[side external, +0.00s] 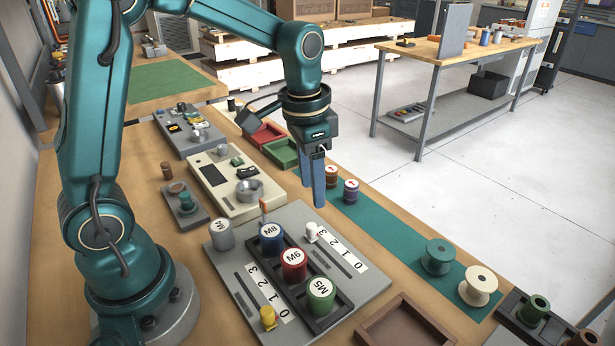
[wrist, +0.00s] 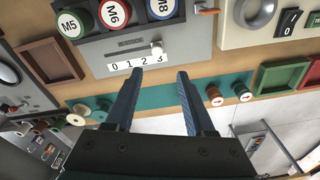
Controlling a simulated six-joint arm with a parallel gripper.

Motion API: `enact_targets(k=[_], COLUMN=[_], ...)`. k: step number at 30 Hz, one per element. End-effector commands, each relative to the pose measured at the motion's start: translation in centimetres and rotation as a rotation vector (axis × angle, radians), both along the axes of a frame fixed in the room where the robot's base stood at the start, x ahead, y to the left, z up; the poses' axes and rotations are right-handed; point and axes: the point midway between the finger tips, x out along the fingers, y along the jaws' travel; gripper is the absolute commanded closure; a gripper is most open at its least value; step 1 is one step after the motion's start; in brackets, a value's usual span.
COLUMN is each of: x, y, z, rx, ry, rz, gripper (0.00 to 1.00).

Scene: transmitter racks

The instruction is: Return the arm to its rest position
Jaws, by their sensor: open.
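My gripper (side external: 316,182) is above the bench with its two blue fingers pointing down. It also shows in the wrist view (wrist: 158,72), where the fingers are apart with nothing between them. In the side view it hangs behind the grey panel (side external: 213,262) and left of two small spools, near the teal mat (side external: 375,222). My arm is bent, with the upper link raised and the forearm reaching out over the bench.
The panel holds blue M8 (side external: 271,238), red M6 (side external: 294,264) and green M5 (side external: 321,296) cylinders, with a grey one (side external: 221,235) beside them. Spools (side external: 438,257) stand on the mat. A brown tray (side external: 405,325) lies in front. Red (side external: 262,136) and green (side external: 281,153) trays lie behind.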

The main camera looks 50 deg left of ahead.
Motion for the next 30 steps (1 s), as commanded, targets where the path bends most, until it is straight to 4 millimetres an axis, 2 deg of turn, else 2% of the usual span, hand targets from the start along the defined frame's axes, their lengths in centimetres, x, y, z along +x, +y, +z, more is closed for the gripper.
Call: enact_targets(k=[1,6,12,17,21,27,30], x=[-0.4,-2.9,-6.6,-9.6,-11.6,-13.0,-12.9], y=[-0.2,-0.9,-1.5,-1.8,-2.0,-2.0,-2.0], z=[1.4,4.9,7.1,7.3,6.6,4.8,4.9], rx=[0.002,0.003,-0.013,-0.038,-0.061,-0.084,-0.089], ry=[-0.042,-0.163,-0.289,-0.372,-0.411,-0.388,-0.392], rz=[-0.005,0.012,0.062,0.116,0.167,0.25,0.263], gripper=[0.46,0.46,0.46,0.46,0.46,0.46,0.46])
